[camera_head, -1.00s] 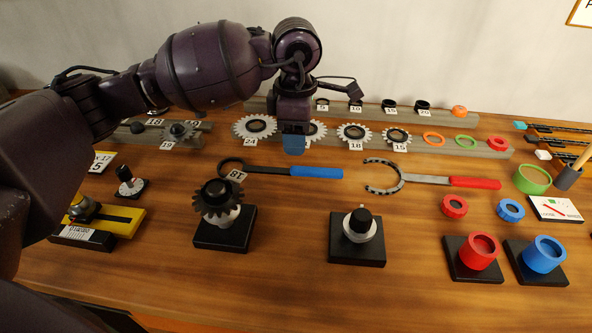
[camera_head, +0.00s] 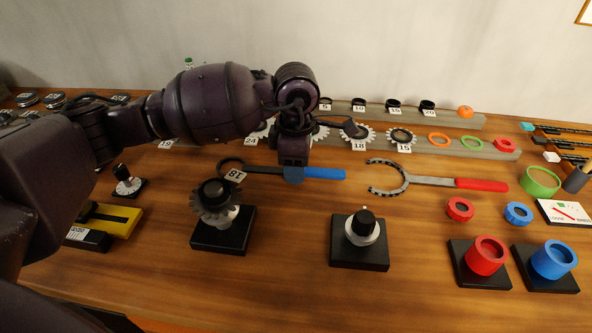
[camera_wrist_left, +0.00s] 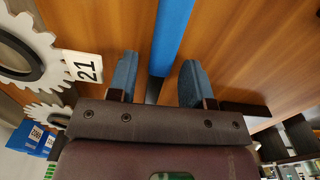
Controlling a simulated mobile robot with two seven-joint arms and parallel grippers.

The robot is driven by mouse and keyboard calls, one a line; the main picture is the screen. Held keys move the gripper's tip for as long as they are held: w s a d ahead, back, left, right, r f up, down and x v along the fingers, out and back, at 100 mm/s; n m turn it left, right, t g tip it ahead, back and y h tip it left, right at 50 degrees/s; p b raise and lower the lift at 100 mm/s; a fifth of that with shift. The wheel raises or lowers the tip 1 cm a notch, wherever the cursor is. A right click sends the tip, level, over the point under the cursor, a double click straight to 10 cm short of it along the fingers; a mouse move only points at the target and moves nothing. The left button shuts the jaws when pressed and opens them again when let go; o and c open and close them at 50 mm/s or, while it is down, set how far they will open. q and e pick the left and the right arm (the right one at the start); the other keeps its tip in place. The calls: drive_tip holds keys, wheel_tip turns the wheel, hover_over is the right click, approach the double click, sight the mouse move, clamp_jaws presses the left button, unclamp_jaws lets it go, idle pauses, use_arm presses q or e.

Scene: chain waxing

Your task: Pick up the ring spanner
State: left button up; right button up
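The ring spanner lies flat on the wooden table, with a dark ring at its left end and a blue handle (camera_head: 325,173) at its right. My left gripper (camera_head: 293,176) is over the inner end of that handle, pointing down. In the left wrist view, the two blue fingertips (camera_wrist_left: 158,80) are apart, with the blue handle (camera_wrist_left: 174,35) running between them and gaps showing on both sides. The gripper hides part of the spanner in the head view. My right gripper is not in view.
A red-handled chain tool (camera_head: 480,184) lies to the right. A dark cog on a stand (camera_head: 213,197) is in front of the spanner ring, and another stand (camera_head: 359,255) is nearer the front. Numbered sprockets (camera_head: 358,134) line a rack behind.

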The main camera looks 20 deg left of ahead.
use_arm(q)
clamp_jaws()
drive_tip(key=shift+r, duration=0.1)
